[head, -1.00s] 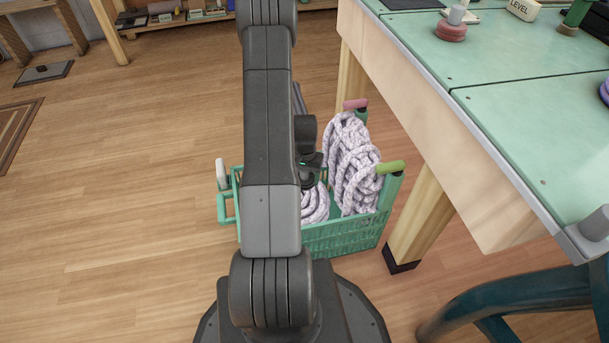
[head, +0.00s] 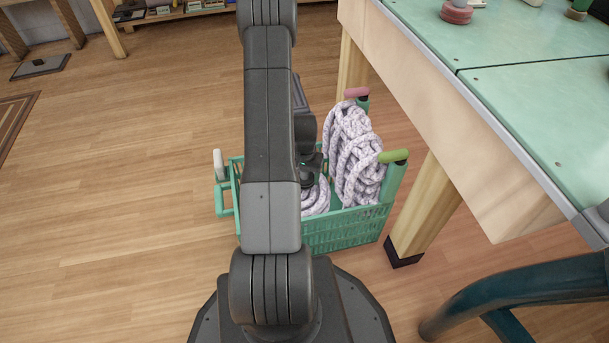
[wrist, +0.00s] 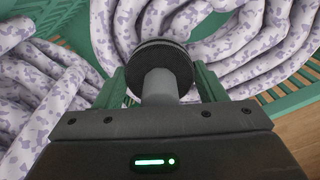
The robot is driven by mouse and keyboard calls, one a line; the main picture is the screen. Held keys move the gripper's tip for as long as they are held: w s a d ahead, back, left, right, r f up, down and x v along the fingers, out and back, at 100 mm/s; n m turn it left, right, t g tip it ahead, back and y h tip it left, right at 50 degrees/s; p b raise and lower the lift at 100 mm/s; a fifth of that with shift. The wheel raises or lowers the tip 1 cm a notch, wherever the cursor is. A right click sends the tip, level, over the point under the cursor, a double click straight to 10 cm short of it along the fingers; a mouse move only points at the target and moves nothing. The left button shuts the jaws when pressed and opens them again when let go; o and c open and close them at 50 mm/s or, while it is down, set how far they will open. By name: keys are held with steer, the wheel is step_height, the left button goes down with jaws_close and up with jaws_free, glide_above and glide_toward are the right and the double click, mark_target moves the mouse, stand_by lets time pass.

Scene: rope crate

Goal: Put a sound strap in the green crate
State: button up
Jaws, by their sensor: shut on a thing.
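The green crate (head: 345,235) stands on the floor beside the table. It holds thick white rope with purple flecks: a tall coil (head: 354,150) leans at the right, and a lower coil (head: 318,200) lies at the left, partly behind my arm. My gripper (wrist: 160,88) is shut on a grey stem with a dark round disc (wrist: 160,62). In the wrist view, rope and green crate mesh surround it. In the head view, my arm hides most of the gripper. I cannot tell whether the held piece is joined to a rope, and I recognise no separate strap.
The green-topped table (head: 545,115) stands at the right, its wooden leg (head: 425,205) close to the crate. A pink disc-shaped piece (head: 456,12) sits on it. A dark teal tube (head: 515,285) is at the lower right. The floor (head: 110,220) on the left is clear.

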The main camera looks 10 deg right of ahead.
steer(key=shift+f+b, duration=0.35)
steer(key=shift+f, duration=0.15)
steer(key=o, duration=1.3)
steer(key=shift+c, duration=0.2)
steer(key=shift+r, duration=0.1)
step_height(320, 180, up, 14)
steer(key=p, duration=0.5)
